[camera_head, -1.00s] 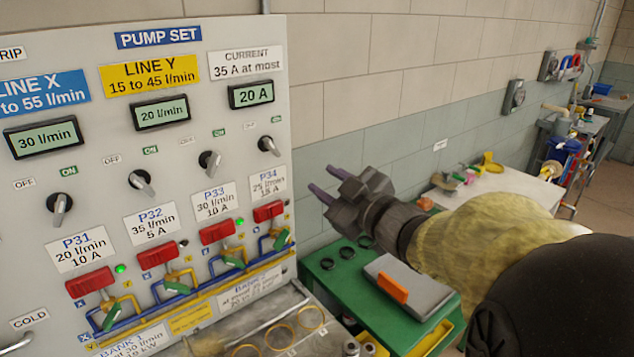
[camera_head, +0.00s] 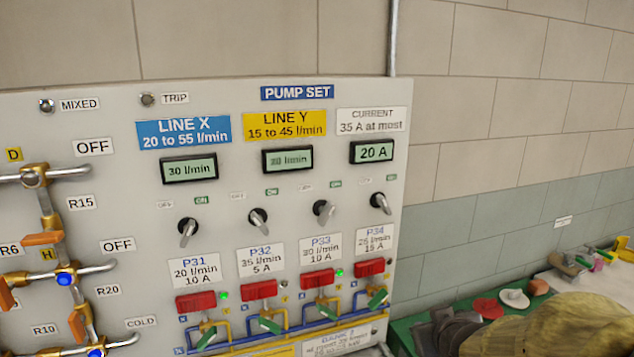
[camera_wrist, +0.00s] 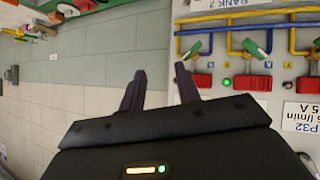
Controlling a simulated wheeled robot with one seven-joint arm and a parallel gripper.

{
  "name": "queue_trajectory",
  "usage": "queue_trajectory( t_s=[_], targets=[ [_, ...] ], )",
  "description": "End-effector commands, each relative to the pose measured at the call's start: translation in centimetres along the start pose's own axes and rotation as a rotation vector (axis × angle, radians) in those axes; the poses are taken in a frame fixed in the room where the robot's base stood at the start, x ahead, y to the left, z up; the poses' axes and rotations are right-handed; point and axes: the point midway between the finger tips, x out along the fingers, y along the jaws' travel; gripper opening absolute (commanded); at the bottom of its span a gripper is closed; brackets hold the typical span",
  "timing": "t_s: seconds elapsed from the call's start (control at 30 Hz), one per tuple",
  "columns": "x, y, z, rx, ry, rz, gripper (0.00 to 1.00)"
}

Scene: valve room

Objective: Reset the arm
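My arm, in a yellowish sleeve, shows at the lower right of the head view, in front of the right end of the pump panel (camera_head: 300,225). Its dark wrist is partly cut off by the lower edge there, and the fingers are not clear. In the wrist view my gripper (camera_wrist: 161,76) has its two dark fingers apart, with nothing between them. The turned wrist view shows wall on the left and the panel's valves and red switches on the right. I cannot tell whether the fingers touch anything.
The line X display (camera_head: 189,169) reads 30 l/min and the current display (camera_head: 374,152) 20 A. Green lamps glow by P31 (camera_head: 225,295) and P33 (camera_head: 340,272). Pipes with orange handles (camera_head: 42,239) stick out at left. A cluttered bench (camera_head: 560,284) stands at right.

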Motion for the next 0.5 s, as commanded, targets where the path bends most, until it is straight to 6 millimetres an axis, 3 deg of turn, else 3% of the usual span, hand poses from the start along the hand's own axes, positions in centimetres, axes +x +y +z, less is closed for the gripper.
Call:
queue_trajectory(
  t_s=[0.13,0.3,0.5],
  targets=[
    [0.1,-3.7,5.8,0.086,-0.273,-0.044,0.33],
    [-1.8,-8.0,11.5,0.165,-0.563,-0.111,0.33],
    [-3.4,-10.2,13.9,0.201,-0.703,-0.150,0.33]
  ],
)
